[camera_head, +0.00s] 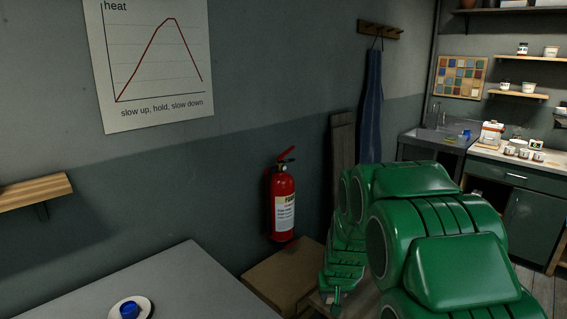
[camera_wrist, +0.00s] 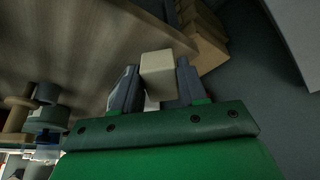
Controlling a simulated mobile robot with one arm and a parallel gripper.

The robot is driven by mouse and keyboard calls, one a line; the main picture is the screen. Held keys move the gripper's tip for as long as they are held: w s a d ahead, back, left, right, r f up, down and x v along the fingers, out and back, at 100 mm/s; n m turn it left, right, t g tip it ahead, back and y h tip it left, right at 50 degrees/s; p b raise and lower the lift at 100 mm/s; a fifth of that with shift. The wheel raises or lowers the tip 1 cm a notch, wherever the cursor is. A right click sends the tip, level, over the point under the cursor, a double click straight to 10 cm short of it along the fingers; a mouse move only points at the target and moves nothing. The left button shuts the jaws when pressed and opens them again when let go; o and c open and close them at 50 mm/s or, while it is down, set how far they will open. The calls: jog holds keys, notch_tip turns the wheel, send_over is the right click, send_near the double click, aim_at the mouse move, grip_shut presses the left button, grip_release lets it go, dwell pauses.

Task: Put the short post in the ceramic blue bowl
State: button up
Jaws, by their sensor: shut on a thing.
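In the wrist view my gripper (camera_wrist: 157,73) is shut on a pale cream block, the short post (camera_wrist: 157,64), held between its two grey fingers. The post's lower part is partly hidden between the fingers. In the head view my green arm hides most of the gripper and the post. A small blue thing (camera_head: 129,310) sits on a white round plate (camera_head: 145,302) on the grey table at the bottom left, well apart from my gripper. I cannot tell whether it is the ceramic blue bowl. Another blue thing (camera_head: 466,134) is by the sink.
The grey table (camera_head: 190,275) is bare around the plate. A red fire extinguisher (camera_head: 283,200) hangs on the wall beyond it. A wooden shelf (camera_head: 35,191) juts out at left. The sink (camera_head: 435,140) and a counter with several jars (camera_head: 510,152) stand at the back right.

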jog(key=shift+d, duration=0.35)
notch_tip(320, 180, up, 11)
jog(key=w+d+m+g, duration=0.2)
jog(key=w+d, duration=0.3)
jog(key=d, duration=1)
jog(key=w+d+m+g, duration=0.15)
jog(key=w+d, duration=0.25)
jog(key=d, duration=1)
jog(key=shift+m+t+h, duration=0.25)
jog(key=shift+m+h, duration=0.05)
jog(key=shift+m, duration=0.15)
jog(key=shift+w+f, duration=0.1)
jog(key=shift+f, duration=7)
jog(key=shift+f, duration=0.15)
jog(key=o, duration=1.2)
